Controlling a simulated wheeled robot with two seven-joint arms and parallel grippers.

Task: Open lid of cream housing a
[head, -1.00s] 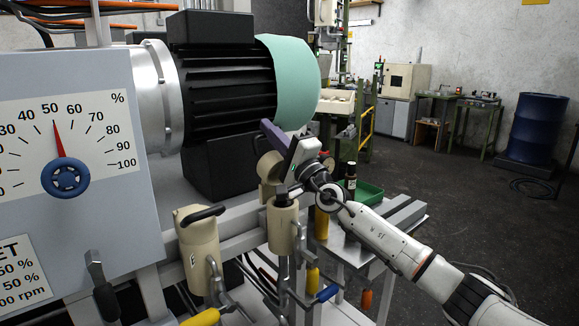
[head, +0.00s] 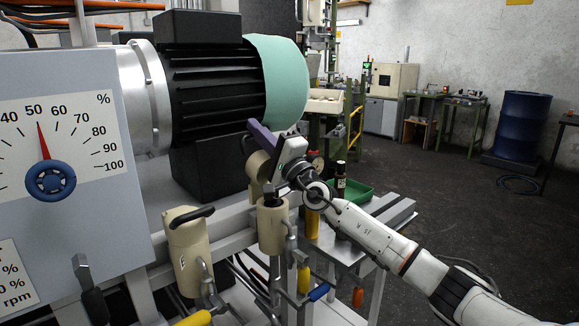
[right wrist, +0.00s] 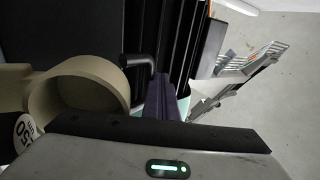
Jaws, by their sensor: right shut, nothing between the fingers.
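Two cream housings stand on the rail at the front of the machine. The left housing (head: 190,248) has its lid on, with a black handle across the top. The right housing (head: 272,228) has its round cream lid (head: 256,172) tilted up behind its mouth. In the right wrist view a hollow cream round part (right wrist: 62,95), seemingly this lid, is left of the fingers, near a black bent handle (right wrist: 140,64). My right gripper (head: 257,131), with purple fingers, is shut and empty beside the raised lid; contact is unclear. Which housing is a cannot be told. My left gripper is not in view.
A black finned motor (head: 205,85) with a green cover is just behind the gripper. A grey dial panel (head: 105,205) fills the left. Open floor lies to the right.

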